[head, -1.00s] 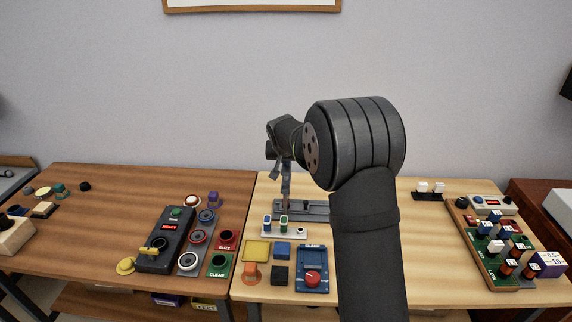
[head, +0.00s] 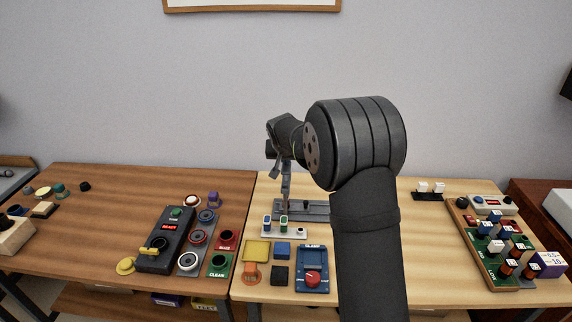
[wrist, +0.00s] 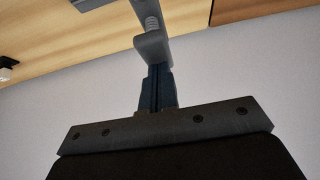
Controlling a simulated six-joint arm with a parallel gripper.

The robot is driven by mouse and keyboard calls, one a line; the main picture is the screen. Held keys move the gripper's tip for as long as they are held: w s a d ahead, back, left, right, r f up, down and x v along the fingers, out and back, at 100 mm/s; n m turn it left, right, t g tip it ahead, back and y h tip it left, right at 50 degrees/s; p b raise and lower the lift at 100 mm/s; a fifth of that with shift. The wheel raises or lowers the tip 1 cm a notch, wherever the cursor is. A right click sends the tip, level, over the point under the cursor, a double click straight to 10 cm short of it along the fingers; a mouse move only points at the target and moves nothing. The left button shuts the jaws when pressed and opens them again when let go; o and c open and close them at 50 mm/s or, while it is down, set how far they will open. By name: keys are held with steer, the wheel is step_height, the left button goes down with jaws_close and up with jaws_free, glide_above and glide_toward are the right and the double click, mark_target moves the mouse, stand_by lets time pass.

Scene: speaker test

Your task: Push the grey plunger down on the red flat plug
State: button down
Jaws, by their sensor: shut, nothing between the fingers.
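A grey test stand stands at the back of the light wood table, with a flat base (head: 318,207) and a thin upright post (head: 287,188). In the wrist view a grey bracket (wrist: 152,48) carries a pale ribbed piece (wrist: 152,24), which may be the plunger. My gripper (wrist: 158,68) is shut and empty, its dark fingers together. Its tips appear right at the bracket's near end; I cannot tell whether they touch. In the head view my gripper's dark body is above the stand and partly hides it. I cannot make out the red flat plug in either view.
Nearer are a yellow tray (head: 257,250) and a blue box with a red knob (head: 313,280). A green board (head: 505,262) with several blocks lies at the right. My arm covers the table's middle.

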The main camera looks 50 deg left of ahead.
steer(key=shift+r, duration=3.35)
steer(key=shift+f, duration=2.95)
